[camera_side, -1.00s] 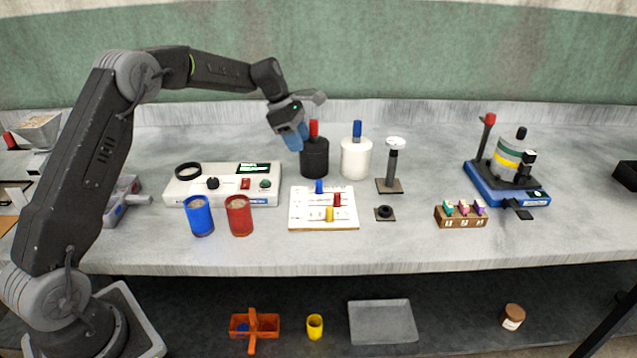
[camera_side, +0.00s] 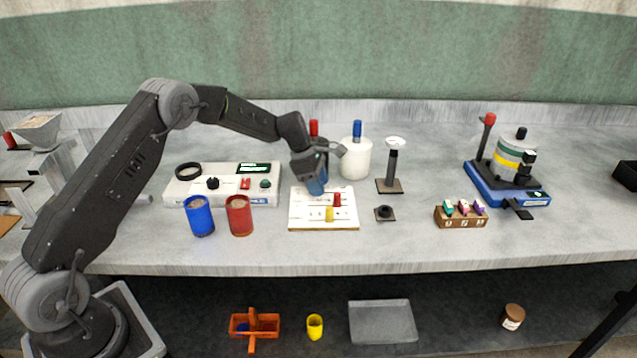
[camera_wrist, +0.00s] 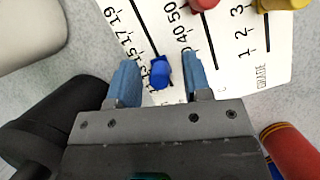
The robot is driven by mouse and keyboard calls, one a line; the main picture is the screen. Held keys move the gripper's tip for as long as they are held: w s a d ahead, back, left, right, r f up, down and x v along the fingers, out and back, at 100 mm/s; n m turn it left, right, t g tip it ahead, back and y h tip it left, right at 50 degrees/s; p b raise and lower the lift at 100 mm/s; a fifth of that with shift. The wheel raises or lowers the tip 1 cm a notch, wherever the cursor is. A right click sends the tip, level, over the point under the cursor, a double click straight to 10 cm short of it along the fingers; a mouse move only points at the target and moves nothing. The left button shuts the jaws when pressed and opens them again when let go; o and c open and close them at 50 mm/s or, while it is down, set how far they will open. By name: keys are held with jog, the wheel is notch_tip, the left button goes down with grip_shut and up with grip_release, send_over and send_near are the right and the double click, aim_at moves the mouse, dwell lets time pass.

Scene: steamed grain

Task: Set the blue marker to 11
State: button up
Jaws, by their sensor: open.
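The white board (camera_side: 300,215) lies on the bench with several scale lines and coloured markers. In the wrist view the blue marker (camera_wrist: 160,74) sits low on the line with numbers running up to 19, near the lower numbers. Its exact reading is too unclear to tell. My gripper (camera_side: 317,190) is down over the board's back part. In the wrist view my gripper (camera_wrist: 160,68) is open, with one blue finger on each side of the blue marker and gaps between. In the side view my fingers hide the blue marker.
The red marker (camera_side: 337,199) and yellow marker (camera_side: 329,214) sit on the neighbouring lines. A black bottle with a red top (camera_side: 314,128) and a white bottle (camera_side: 356,160) stand behind. Blue (camera_side: 199,218) and red (camera_side: 239,217) cups stand left of the board.

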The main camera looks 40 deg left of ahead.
grip_shut()
dwell(0.4)
jog(key=shift+s+a, duration=0.95)
grip_release()
jog(key=shift+r, duration=0.1)
jog(key=v, duration=1.3)
jog(key=shift+a+r, duration=0.2)
jog(key=shift+r, duration=0.1)
jog(key=shift+s, duration=0.15)
